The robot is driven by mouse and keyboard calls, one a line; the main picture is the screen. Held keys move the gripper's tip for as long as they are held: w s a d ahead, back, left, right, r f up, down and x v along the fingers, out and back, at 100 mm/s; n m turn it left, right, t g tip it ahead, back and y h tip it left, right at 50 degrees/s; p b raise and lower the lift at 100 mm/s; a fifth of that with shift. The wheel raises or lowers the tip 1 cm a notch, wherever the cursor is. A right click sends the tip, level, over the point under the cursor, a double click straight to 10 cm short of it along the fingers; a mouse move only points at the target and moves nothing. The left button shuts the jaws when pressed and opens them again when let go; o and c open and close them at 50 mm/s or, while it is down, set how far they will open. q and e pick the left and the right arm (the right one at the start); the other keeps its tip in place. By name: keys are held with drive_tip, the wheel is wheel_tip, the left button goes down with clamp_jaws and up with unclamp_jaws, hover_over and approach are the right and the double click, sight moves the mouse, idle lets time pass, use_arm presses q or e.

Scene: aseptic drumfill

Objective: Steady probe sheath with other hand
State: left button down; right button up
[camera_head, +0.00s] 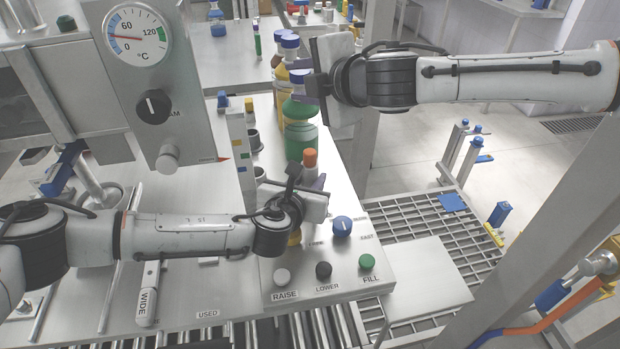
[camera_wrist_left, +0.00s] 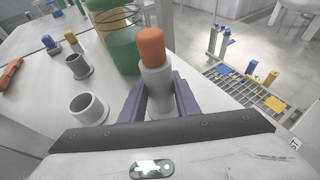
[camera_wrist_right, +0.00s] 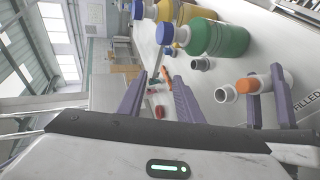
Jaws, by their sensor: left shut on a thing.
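A grey cylinder with an orange cap (camera_head: 310,158), which looks like the probe sheath, stands near the green bottle. In the left wrist view the grey cylinder (camera_wrist_left: 157,82) is between the fingers of my left gripper (camera_wrist_left: 160,95), which is shut on it. In the right wrist view its orange cap (camera_wrist_right: 248,86) is at the right, by the left gripper's purple fingers. My right gripper (camera_wrist_right: 160,95) is open and empty, its fingers well apart. In the head view it is above and beyond the cylinder, beside the bottles.
A green bottle (camera_head: 301,140) and yellow bottles (camera_head: 281,85) stand behind the cylinder. Grey open cups (camera_wrist_left: 88,108) stand to its left. A gauge panel (camera_head: 190,95) rises at the left.

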drive_tip(key=n+h, duration=0.1)
drive_tip(key=n, duration=0.1)
drive_tip(key=n+g+h, duration=0.4)
drive_tip(key=n+g, duration=0.1)
drive_tip(key=n, duration=0.9)
approach(310, 152)
drive_tip(key=x, duration=0.2)
drive_tip(key=shift+x, duration=3.05)
clamp_jaws()
